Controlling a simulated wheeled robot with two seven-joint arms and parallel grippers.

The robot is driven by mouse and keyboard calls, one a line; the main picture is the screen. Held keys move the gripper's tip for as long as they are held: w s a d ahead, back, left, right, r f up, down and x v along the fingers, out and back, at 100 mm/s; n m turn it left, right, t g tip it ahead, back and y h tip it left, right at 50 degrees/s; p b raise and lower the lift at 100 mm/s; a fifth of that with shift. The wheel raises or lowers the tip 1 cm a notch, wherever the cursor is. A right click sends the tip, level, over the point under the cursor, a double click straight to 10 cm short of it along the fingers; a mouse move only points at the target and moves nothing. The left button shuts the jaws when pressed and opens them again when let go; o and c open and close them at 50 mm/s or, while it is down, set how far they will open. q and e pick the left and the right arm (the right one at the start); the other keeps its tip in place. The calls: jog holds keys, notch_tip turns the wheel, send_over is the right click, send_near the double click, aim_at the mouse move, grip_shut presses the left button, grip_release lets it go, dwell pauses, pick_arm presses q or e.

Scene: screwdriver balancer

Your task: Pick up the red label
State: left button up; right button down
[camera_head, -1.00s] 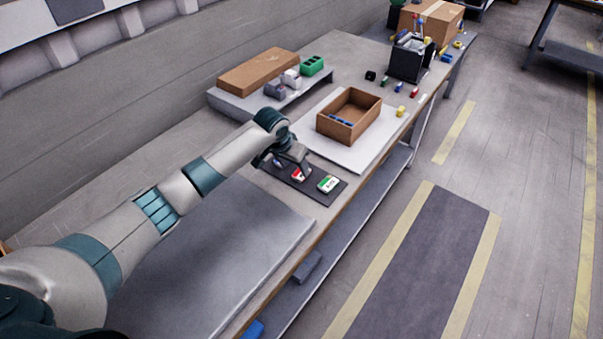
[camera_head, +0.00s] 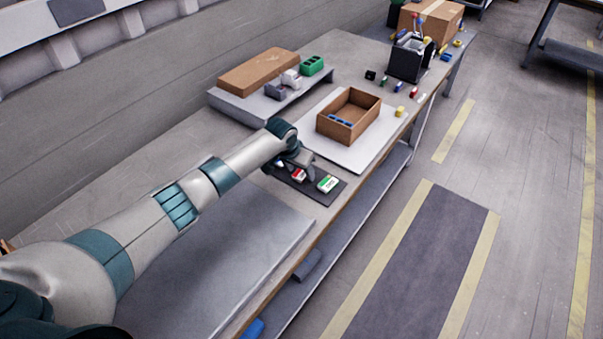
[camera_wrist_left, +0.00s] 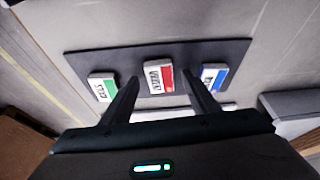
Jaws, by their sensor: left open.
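The red label (camera_head: 299,175) is a small white block with a red part, lying in the middle of a dark mat (camera_head: 322,197). In the left wrist view the red label (camera_wrist_left: 158,77) shows between and beyond the two fingertips. My left gripper (camera_wrist_left: 161,82) is open and empty, with a finger to each side of the label's near end. In the head view my left gripper (camera_head: 298,160) is just above the mat and partly hides it. A green label (camera_wrist_left: 103,87) and a blue label (camera_wrist_left: 213,77) lie on either side. My right gripper is not in view.
A brown open box (camera_head: 367,139) stands on a white board (camera_head: 378,158) beyond the mat. A grey shelf (camera_head: 250,107) carries a brown box and green and grey blocks. A black tool holder (camera_head: 404,66) stands farther back. A grey pad (camera_head: 215,260) covers the near table.

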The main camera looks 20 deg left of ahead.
aim_at(301, 174)
pick_arm(q)
jog(key=shift+f, duration=0.15)
dwell(0.3)
jog(key=c, duration=1.3)
jog(key=shift+w+r, duration=0.1)
jog(key=shift+r, duration=0.1)
jog(key=shift+r+b, duration=0.35)
jog(key=shift+r, duration=0.3)
notch_tip(301, 174, up, 3)
jog(key=shift+d+f+b, duration=0.1)
jog(key=shift+f+b, duration=0.1)
jog(key=shift+b, duration=0.3)
jog(key=shift+s+d+r+b, duration=0.15)
jog(key=shift+d+r+b, duration=0.35)
jog(key=shift+d+r, duration=1.05)
jog(key=shift+s+d+r+b, duration=0.1)
jog(key=shift+d+r+b, duration=0.55)
jog(key=shift+d, duration=1.6)
jog(key=shift+s+d+r+b, duration=0.15)
jog(key=shift+d+r+b, duration=0.25)
jog(key=shift+d+r, duration=1.15)
jog(key=shift+d+f, duration=0.25)
jog(key=shift+d, duration=0.05)
